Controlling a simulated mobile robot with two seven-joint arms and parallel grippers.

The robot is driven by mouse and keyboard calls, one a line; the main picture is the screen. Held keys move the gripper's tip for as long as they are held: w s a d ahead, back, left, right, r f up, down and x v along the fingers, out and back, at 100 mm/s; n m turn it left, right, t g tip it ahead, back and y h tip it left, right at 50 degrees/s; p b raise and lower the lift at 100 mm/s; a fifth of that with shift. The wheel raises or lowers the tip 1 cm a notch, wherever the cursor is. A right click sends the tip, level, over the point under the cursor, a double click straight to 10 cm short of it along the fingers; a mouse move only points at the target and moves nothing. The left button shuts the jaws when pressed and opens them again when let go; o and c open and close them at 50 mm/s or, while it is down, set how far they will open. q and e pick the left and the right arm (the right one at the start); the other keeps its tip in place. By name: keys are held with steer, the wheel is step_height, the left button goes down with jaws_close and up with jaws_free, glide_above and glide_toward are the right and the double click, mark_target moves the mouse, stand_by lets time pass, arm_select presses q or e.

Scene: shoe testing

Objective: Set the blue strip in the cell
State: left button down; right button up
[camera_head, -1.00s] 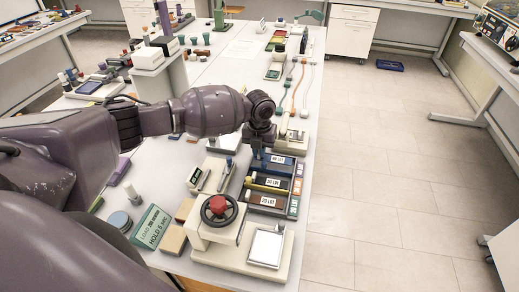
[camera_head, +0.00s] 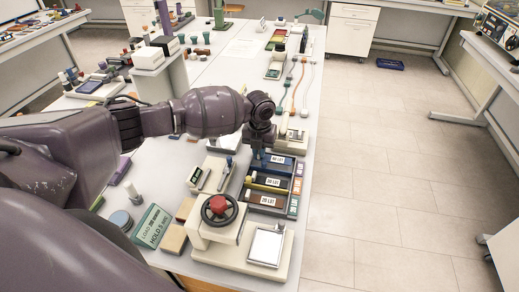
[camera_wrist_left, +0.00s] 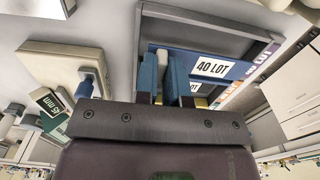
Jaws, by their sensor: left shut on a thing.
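The blue strip, labelled 40 LOT (camera_head: 279,158), is at the far compartment of a dark rack (camera_head: 247,196). It also shows in the left wrist view (camera_wrist_left: 235,70), close beyond my fingers. My left gripper (camera_head: 259,158) points down at the strip's left end. In the left wrist view its blue fingers (camera_wrist_left: 164,82) are close together, with a small pale piece between them. The held end is mostly hidden by the fingers, and I cannot tell whether the strip is lifted. My right gripper is not in view. I cannot tell which part is the cell.
The rack also holds a strip labelled 30 LOT (camera_head: 273,183) with a yellow piece, and a brown strip labelled 20 LOT (camera_head: 268,201). A white device with a red knob (camera_head: 217,204) and a square plate (camera_head: 266,246) stands nearer.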

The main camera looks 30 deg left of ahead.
arm_select(q)
steer(key=shift+f+b, duration=0.5)
steer(key=shift+f, duration=0.8)
steer(key=c, duration=1.1)
jaws_free()
steer(key=shift+a, duration=0.1)
step_height(320, 180, up, 10)
steer(key=shift+b, duration=0.35)
steer(key=shift+d+r, duration=0.25)
steer(key=shift+r, duration=0.15)
